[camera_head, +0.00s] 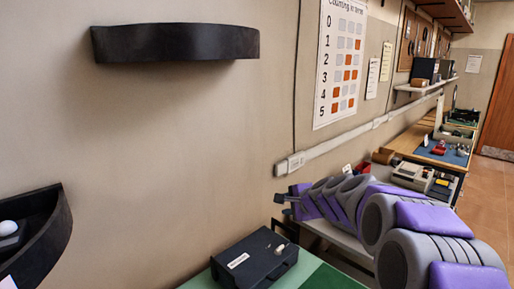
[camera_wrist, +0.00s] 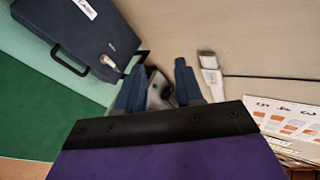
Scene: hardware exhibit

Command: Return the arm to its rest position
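My arm, purple and grey, stretches from the lower right of the head view toward the wall. My gripper (camera_head: 281,200) is at its far end, near the wall and above the level of the dark case. In the wrist view my gripper (camera_wrist: 161,68) has its two blue-grey fingers apart, with no object clearly held. A grey and dark shape shows between the fingers near their base; I cannot tell what it is.
A dark case (camera_head: 248,268) with a white label and small light knob sits on a green-topped table (camera_head: 326,280). A dark curved shelf (camera_head: 175,43) is on the wall. A white socket strip (camera_head: 292,163) runs behind my gripper. Benches (camera_head: 402,148) with equipment stand at right.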

